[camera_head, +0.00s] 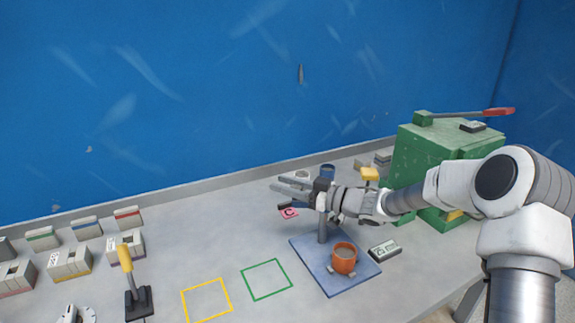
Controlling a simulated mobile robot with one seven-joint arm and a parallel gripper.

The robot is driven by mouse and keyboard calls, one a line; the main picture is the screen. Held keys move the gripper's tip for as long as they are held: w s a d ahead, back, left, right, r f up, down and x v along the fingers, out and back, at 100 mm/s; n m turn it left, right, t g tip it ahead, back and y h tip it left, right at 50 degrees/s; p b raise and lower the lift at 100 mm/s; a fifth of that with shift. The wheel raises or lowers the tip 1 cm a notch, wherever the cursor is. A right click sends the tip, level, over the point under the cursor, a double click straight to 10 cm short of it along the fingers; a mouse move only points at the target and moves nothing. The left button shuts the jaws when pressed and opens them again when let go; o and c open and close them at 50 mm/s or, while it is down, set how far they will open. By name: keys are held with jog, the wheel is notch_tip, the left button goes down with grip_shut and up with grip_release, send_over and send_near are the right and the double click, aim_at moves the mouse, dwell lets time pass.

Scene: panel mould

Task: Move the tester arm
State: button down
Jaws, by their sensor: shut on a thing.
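I take the tester arm to be the dark post (322,229) standing on a blue base plate (318,272), with a dark head at its top. My gripper (299,187) reaches in from the right at the height of this head, with its grey fingers pointing left. It is shut on a part at the top of the post, which looks like the tester arm; the fingers and wrist hide much of the contact. An orange cup (343,260) with brown content stands on the plate, right of the post. A small pink piece (289,212) shows left of the post.
A green machine (409,158) with a red-ended lever stands behind my arm at right. A small meter (384,249) lies beside the plate. Yellow (206,284) and green (266,262) outlined squares are empty. A yellow-handled lever (127,258) and several boxes stand at left.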

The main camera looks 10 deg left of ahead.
jog(key=shift+s+d+n+g+p, duration=0.35)
jog(key=shift+s+n+g, duration=0.65)
jog(key=shift+g, duration=0.6)
jog(key=shift+s+d+n+g+p, duration=0.1)
jog(key=shift+s+n+g+p, duration=0.3)
jog(key=shift+s+n+g, duration=0.85)
jog(key=shift+s+d+n+g+p, duration=0.35)
jog(key=shift+n+g, duration=0.5)
jog(key=shift+g, duration=1.1)
jog(key=shift+s, duration=0.1)
jog(key=shift+c, duration=2.3)
grip_release()
jog(key=v, duration=1.7)
jog(key=shift+d, duration=0.15)
